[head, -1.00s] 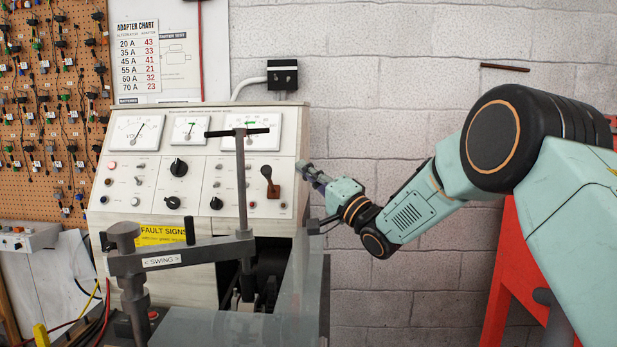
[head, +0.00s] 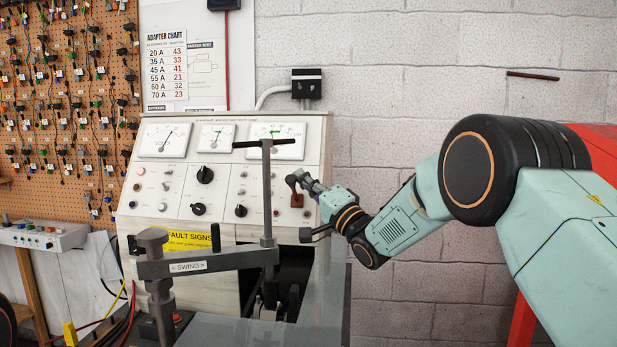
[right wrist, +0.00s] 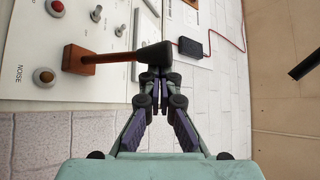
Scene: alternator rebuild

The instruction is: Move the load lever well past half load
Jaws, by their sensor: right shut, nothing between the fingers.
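The load lever (head: 297,199) is on the right part of the sloped test panel, with a red-brown base and stem and a dark knob. In the head view it stands up from its base, its knob leaning slightly left. In the right wrist view the lever (right wrist: 110,58) lies across the upper left, its black knob just beyond my fingertips. My right gripper (head: 300,177) is shut and empty, right beside the knob. The shut fingers (right wrist: 155,78) appear to meet the knob's side; I cannot tell whether they touch. My left gripper is not in view.
A grey swing arm (head: 205,262) with an upright post and T-handle (head: 265,143) stands in front of the panel (head: 225,175), left of my gripper. Small knobs and switches surround the lever. The block wall (head: 400,110) to the right is mostly bare.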

